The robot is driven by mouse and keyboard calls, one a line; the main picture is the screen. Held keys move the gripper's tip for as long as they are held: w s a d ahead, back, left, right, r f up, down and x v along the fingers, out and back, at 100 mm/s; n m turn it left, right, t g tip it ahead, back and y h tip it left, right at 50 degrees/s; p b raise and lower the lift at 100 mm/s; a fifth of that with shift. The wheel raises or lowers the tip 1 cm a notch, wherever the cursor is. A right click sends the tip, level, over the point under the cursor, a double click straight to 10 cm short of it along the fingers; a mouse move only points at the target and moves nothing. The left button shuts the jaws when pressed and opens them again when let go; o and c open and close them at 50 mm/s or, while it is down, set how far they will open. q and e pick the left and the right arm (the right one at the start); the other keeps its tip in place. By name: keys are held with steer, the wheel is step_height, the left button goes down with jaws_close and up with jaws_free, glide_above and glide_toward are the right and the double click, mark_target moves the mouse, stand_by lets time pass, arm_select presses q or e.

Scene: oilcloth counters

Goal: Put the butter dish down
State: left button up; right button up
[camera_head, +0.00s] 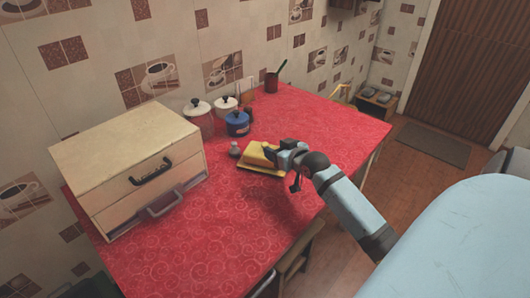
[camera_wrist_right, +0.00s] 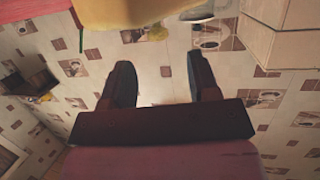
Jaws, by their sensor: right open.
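The yellow butter dish (camera_head: 256,155) rests on the red counter, on a pale base tray (camera_head: 250,170). My right gripper (camera_head: 270,153) is at its right side in the head view; whether it touches the dish I cannot tell. In the right wrist view a yellow surface of the butter dish (camera_wrist_right: 150,12) fills the top middle. The right gripper's two fingers (camera_wrist_right: 163,82) are spread, with nothing between them. My left gripper is in neither view.
A cream drawer box (camera_head: 125,155) stands on the counter (camera_head: 215,235) at left. A small shaker (camera_head: 235,150) stands close to the dish, with a blue pot (camera_head: 238,123) and lidded jars (camera_head: 200,115) behind. A brown cup (camera_head: 271,83) is farther back. The front counter is clear.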

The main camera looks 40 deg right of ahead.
mark_target(267, 145)
steer(key=b+x, duration=0.1)
steer(key=x, duration=0.4)
steer(key=shift+d+f, duration=0.15)
steer(key=shift+f, duration=0.05)
steer(key=shift+r, duration=0.1)
jaws_close()
